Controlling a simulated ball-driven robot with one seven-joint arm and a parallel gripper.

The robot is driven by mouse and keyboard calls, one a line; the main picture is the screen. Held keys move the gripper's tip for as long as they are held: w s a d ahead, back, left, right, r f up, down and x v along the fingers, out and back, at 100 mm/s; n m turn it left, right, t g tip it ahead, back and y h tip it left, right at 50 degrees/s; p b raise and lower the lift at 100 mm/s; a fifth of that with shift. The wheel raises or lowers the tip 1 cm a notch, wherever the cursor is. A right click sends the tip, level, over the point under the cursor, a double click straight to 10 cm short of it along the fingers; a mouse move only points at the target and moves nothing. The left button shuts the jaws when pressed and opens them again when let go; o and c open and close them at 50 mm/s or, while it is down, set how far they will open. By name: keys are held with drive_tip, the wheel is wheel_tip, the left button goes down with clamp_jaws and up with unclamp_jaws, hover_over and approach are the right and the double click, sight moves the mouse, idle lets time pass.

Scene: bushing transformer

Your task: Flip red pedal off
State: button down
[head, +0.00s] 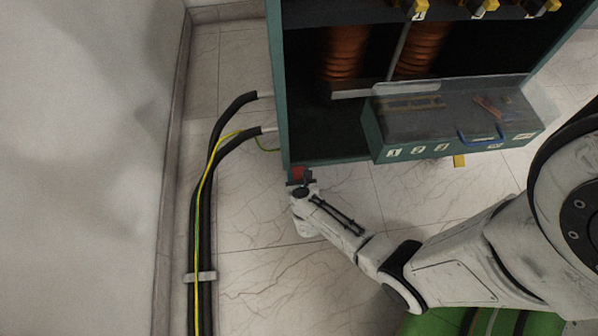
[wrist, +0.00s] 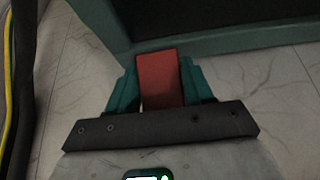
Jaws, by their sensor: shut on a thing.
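The red pedal (head: 299,174) is at the bottom left corner of the teal transformer cabinet (head: 281,100). In the wrist view the red pedal (wrist: 160,80) stands out toward me from the cabinet's lower edge (wrist: 215,53). My gripper (head: 299,180) is at the pedal, and its two teal fingers (wrist: 160,82) are shut on the pedal, one on each side. The far end of the pedal meets the cabinet's edge in the wrist view. The pedal's underside is hidden, and its exact tilt is hard to tell.
Black cables (head: 205,180) with a yellow-green wire run along the floor left of my gripper. A teal toolbox (head: 445,140) with a clear lid and blue handle sits at the cabinet's front. A yellow piece (head: 459,161) shows below it. Marble floor (head: 260,290) is clear before the cabinet.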

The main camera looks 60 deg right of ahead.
drive_tip(key=r+g+y+p, duration=0.1)
drive_tip(key=p, duration=0.3)
drive_tip(key=shift+r+p, duration=0.25)
drive_tip(key=shift+p, duration=0.05)
drive_tip(key=g+y+p, duration=0.1)
drive_tip(key=p, duration=0.3)
drive_tip(key=shift+y, duration=0.4)
drive_tip(key=shift+g+y+p, duration=0.6)
drive_tip(key=shift+p, duration=0.35)
drive_tip(key=c, duration=0.5)
unclamp_jaws()
drive_tip(key=shift+r, duration=0.1)
drive_tip(key=shift+p+v, duration=5)
drive_tip(key=shift+v, duration=0.4)
drive_tip(key=shift+a, duration=0.1)
